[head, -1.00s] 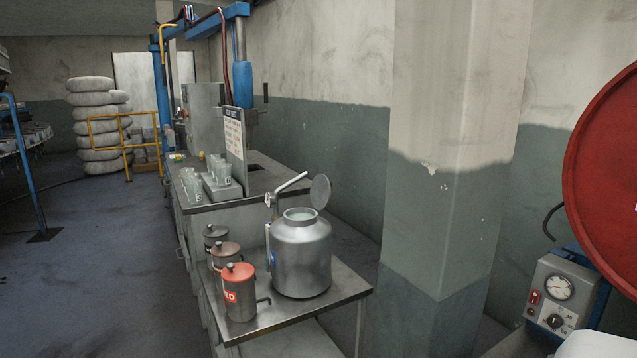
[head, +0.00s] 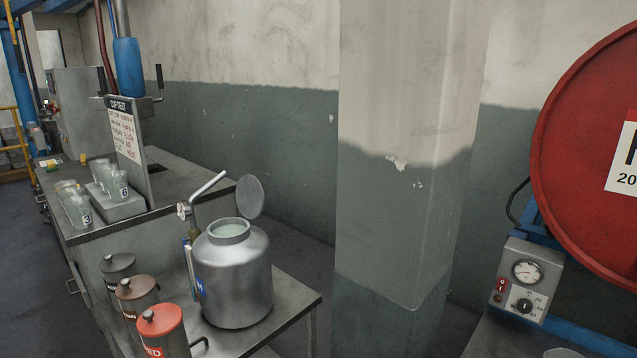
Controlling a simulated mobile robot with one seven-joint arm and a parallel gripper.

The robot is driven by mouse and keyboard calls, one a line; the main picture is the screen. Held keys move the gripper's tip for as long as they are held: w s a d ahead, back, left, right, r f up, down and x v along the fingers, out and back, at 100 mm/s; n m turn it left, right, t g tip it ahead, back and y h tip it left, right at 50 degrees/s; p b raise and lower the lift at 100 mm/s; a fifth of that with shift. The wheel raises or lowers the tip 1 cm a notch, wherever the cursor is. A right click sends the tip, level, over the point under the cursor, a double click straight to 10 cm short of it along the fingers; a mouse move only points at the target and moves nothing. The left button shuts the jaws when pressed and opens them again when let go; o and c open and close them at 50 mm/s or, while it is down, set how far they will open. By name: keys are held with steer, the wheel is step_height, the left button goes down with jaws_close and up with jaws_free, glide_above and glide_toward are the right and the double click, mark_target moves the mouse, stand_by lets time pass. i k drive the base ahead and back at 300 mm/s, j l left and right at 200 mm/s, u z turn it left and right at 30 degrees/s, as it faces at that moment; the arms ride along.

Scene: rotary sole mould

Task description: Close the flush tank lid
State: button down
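The flush tank (head: 238,280) is a round metal vessel with a short neck, standing on a low metal table left of centre in the head view. Its lid (head: 250,197) is a grey disc that stands up, tilted open, behind and to the right of the neck. The mouth (head: 229,230) is uncovered, with something pale inside. My gripper is not in view.
Several lidded cans, the nearest with a red lid (head: 160,319), stand left of the tank on the table (head: 290,297). A bench (head: 130,227) with glass cups is behind. A pillar (head: 400,180) and red drum (head: 590,150) are to the right. Floor at far left is clear.

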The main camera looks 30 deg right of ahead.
mark_target(249, 195)
steer(key=i+j+z, duration=0.15)
steer(key=z, duration=0.25)
steer(key=i+j+z, duration=0.15)
steer(key=z, duration=0.25)
steer(key=i+j+z, duration=0.1)
steer(key=j+z, duration=0.3)
steer(key=i+j+z, duration=0.1)
steer(key=z, duration=0.3)
steer(key=j+z, duration=0.8)
steer(key=j, duration=0.1)
